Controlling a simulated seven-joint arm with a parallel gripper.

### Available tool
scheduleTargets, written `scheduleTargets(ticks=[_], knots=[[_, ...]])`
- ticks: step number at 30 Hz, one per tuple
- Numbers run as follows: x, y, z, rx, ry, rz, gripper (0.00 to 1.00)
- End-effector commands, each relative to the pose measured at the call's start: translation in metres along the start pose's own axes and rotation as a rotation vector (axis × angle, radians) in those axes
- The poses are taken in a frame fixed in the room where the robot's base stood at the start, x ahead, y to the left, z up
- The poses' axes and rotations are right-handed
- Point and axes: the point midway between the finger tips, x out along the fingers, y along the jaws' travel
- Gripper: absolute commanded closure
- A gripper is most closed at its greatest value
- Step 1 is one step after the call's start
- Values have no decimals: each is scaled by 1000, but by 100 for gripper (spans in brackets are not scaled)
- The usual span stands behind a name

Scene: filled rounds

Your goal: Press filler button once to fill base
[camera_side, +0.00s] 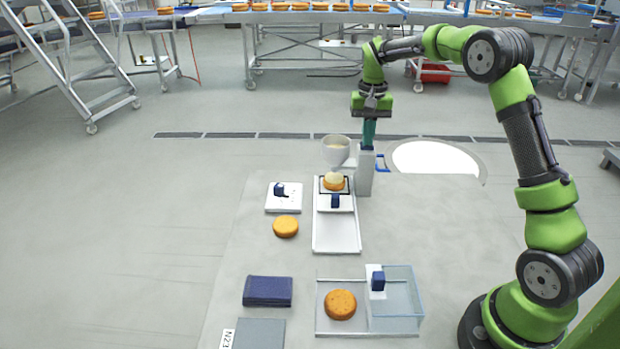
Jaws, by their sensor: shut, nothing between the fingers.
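The filler stands at the back of the work table, with a white hopper (336,147) beside a grey post (365,175). My gripper (369,141) is shut and empty, pointing down at the top of the post. Its fingertips are at or just above the post top; I cannot tell whether they touch. No button shows clearly; the fingers may hide it. A golden round base (334,186) sits under the hopper in a dark square frame on a white track (336,236). A pale cream mound (333,178) shows on top of it.
Another round (286,227) lies left of the track, near a white plate with a dark blue block (281,190). A third round (340,304) lies in front beside a clear box (402,292). A dark blue case (267,291) lies front left.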

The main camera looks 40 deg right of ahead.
Motion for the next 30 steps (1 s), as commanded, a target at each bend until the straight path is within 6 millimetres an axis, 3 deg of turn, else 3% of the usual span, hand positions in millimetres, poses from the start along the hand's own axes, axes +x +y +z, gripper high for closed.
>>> scheduleTargets(ticks=[8, 21, 30], knots=[[-1, 0, 0, -1, -1, 2, 100], [-26, 0, 0, -1, 0, 1, 100], [-30, 0, 0, -1, -1, 1, 100]])
